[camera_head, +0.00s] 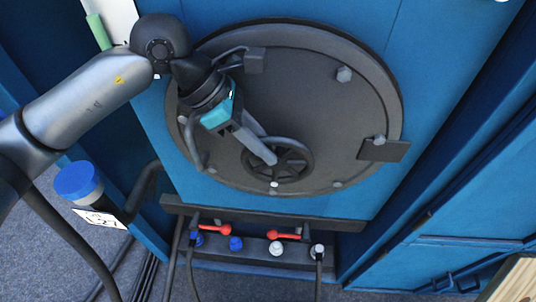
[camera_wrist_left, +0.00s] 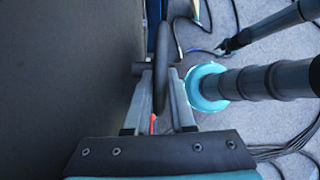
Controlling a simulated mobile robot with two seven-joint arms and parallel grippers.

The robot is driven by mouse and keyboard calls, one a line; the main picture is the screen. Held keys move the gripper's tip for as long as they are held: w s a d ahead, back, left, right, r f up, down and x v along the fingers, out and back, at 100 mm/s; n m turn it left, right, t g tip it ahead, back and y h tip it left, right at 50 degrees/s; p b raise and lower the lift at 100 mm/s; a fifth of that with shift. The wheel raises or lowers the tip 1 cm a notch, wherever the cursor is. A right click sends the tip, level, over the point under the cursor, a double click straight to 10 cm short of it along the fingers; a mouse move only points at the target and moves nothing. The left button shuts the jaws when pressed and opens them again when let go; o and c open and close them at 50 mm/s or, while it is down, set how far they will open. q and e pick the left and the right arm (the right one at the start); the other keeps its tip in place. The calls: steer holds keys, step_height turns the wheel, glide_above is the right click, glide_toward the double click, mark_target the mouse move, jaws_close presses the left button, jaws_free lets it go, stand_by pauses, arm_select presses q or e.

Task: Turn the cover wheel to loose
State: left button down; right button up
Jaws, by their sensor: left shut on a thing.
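The cover wheel (camera_head: 287,162) is a small dark spoked handwheel low on a large round dark cover (camera_head: 310,90). The cover is set in a blue panel. My left gripper (camera_head: 268,156) comes in from the upper left and reaches the wheel's left side. In the left wrist view the two fingers of my left gripper (camera_wrist_left: 159,100) stand either side of the dark curved wheel rim (camera_wrist_left: 170,45) and are shut on it. The fingers partly hide the wheel in the head view. My right gripper is not in view.
A dark ledge (camera_head: 262,212) runs below the cover, with red levers (camera_head: 284,235) and several blue and white plugs under it. A blue-capped post (camera_head: 78,181) stands at the left. Bolts and a dark plate (camera_head: 384,150) stick out from the cover. Black cables hang at the lower left.

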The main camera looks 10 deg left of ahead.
arm_select(q)
steer(key=shift+a+h+b, duration=0.15)
steer(key=shift+h+b, duration=0.25)
steer(key=shift+b, duration=0.25)
steer(key=c, duration=0.9)
jaws_free()
steer(key=v, duration=1.5)
steer(key=shift+a, duration=0.15)
